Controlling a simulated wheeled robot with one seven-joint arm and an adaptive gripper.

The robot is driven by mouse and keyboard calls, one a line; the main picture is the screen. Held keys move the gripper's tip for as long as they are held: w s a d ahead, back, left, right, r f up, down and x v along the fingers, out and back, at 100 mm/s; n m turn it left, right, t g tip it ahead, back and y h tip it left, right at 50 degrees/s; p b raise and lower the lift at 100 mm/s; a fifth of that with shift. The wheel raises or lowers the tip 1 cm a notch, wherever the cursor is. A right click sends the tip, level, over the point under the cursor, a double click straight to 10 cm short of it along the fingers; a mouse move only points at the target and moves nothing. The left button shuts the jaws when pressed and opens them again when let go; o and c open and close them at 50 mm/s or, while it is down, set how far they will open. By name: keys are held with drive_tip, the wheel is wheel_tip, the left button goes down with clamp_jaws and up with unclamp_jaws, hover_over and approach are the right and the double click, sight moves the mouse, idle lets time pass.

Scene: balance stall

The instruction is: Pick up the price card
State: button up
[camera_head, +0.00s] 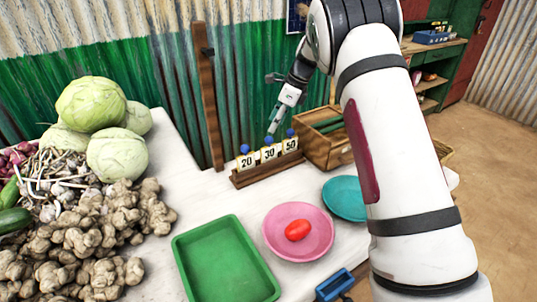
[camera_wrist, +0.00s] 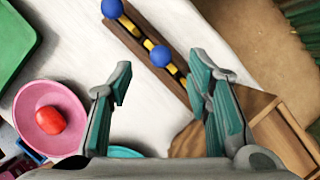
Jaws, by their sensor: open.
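Three white price cards reading 20 (camera_head: 247,161), 30 (camera_head: 269,153) and 50 (camera_head: 290,145) stand upright in a wooden rack (camera_head: 240,182), each topped with a blue ball. The rack also shows in the wrist view (camera_wrist: 137,46), running diagonally with two blue balls clear; the third card's ball is not clearly seen near my right finger. My gripper (camera_wrist: 160,85) is open and empty, with teal pads spread apart. In the head view my gripper (camera_head: 276,118) hangs just above the rack, near the 30 and 50 cards. Which card is meant, I cannot tell.
A wooden crate (camera_head: 322,148) stands right of the rack, close to my right finger. A wooden post (camera_head: 208,100) rises behind. A green tray (camera_head: 226,262), a pink plate (camera_head: 272,240) with a tomato and a teal plate (camera_head: 343,190) lie in front. Vegetables fill the left.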

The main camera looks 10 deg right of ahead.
sight(269, 137)
drive_tip(key=x, duration=0.7)
drive_tip(key=shift+d+f, duration=0.15)
drive_tip(key=shift+f, duration=0.1)
clamp_jaws()
